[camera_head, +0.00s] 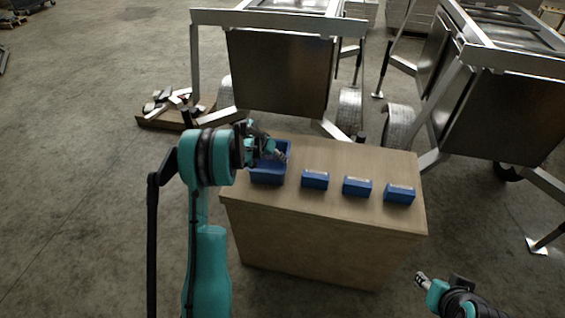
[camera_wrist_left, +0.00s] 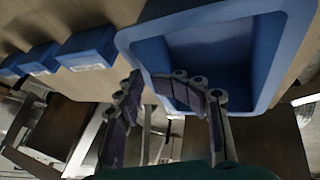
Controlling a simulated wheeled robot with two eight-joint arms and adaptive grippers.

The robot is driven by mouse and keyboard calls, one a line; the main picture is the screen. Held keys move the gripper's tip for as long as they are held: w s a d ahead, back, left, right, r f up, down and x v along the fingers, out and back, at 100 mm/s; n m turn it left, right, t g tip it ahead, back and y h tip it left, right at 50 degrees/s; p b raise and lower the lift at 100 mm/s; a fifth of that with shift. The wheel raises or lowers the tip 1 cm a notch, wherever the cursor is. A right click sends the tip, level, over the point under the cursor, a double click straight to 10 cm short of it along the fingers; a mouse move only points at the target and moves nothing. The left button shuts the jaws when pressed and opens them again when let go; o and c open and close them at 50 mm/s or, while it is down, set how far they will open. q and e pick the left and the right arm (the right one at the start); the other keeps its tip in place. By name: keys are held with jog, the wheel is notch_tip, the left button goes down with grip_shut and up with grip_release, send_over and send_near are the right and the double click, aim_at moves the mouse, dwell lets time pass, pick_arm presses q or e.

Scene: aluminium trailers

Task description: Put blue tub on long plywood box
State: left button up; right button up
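The blue tub (camera_head: 268,177) is an open-topped bin at the left end of the long plywood box (camera_head: 320,228), standing on its top. My left gripper (camera_head: 279,155) is over the tub. In the left wrist view the tub (camera_wrist_left: 265,25) fills the upper right, and the fingers of my left gripper (camera_wrist_left: 165,105) are spread. One finger overlaps the tub's inside and the other is outside its near-left wall; contact cannot be told. My right gripper (camera_head: 423,281) is low at the right, apart from the box, its fingers too small to read.
Three small blue boxes (camera_head: 357,187) stand in a row right of the tub on the plywood top. Aluminium trailers (camera_head: 280,75) with wheels stand behind. A low pallet with scraps (camera_head: 165,108) lies at the left.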

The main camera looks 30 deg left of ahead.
pick_arm(q)
jog(key=s+d+r+y, duration=0.1)
jog(key=s+d+r, duration=0.5)
jog(key=r, duration=0.3)
jog(key=s+d+r, duration=0.6)
jog(key=s+r, duration=0.1)
jog(key=r, duration=0.3)
jog(key=s+d+m+t, duration=0.1)
jog(key=s+d, duration=0.3)
jog(key=s, duration=0.6)
jog(key=s+d+y, duration=0.1)
jog(key=s+d, duration=0.4)
jog(key=s, duration=0.5)
jog(key=shift+s+r+m+t+y, duration=0.2)
jog(key=shift+s+m+t+y, duration=0.1)
jog(key=shift+s+m+t, duration=0.1)
